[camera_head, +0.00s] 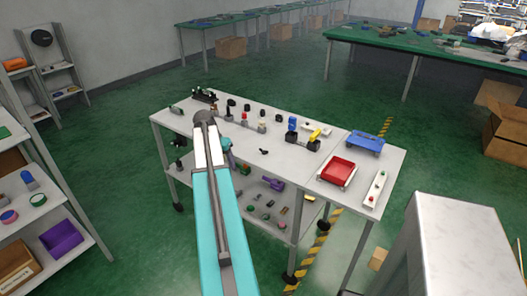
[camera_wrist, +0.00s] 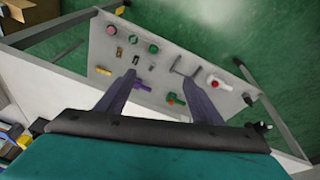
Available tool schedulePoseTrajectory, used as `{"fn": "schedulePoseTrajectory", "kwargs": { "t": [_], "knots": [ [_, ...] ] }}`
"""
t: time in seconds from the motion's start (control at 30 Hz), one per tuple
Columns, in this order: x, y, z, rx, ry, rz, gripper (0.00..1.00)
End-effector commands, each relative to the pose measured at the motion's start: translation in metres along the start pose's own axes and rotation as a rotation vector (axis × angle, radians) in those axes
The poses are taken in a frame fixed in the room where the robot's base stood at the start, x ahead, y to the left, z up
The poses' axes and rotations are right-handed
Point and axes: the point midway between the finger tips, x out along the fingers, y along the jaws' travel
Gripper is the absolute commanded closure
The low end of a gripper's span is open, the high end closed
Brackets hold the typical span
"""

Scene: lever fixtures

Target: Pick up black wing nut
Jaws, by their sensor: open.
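A small black part that looks like the black wing nut (camera_head: 264,151) lies on the bare middle of the grey table top in the head view, right of my arm's end. I cannot pick it out in the wrist view. My gripper's two dark fingers (camera_wrist: 159,77) are spread apart in the wrist view, with nothing held between them. They point toward a light grey surface with several small parts. In the head view my wrist is by the table's front-left part, left of the black part and apart from it; the fingers are too small to make out.
Black knobs (camera_head: 231,104) line the back. A lower shelf holds a purple part (camera_head: 275,184) and other pieces.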

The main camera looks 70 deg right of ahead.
Motion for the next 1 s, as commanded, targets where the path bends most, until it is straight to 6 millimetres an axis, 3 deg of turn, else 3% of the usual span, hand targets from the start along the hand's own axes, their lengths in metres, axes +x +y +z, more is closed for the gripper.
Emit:
{"fn": "schedulePoseTrajectory", "kwargs": {
  "t": [0.03,0.1,0.2,0.33,0.5,1.0],
  "knots": [
    [-0.018,0.018,-0.028,0.049,0.020,0.003,0.39],
    [-0.036,0.041,-0.056,0.112,0.043,0.007,0.39],
    [-0.060,0.071,-0.088,0.189,0.070,0.013,0.39],
    [-0.082,0.100,-0.114,0.259,0.095,0.019,0.39],
    [-0.093,0.116,-0.127,0.294,0.109,0.023,0.39],
    [-0.086,0.117,-0.128,0.295,0.108,0.024,0.39]
  ]
}}
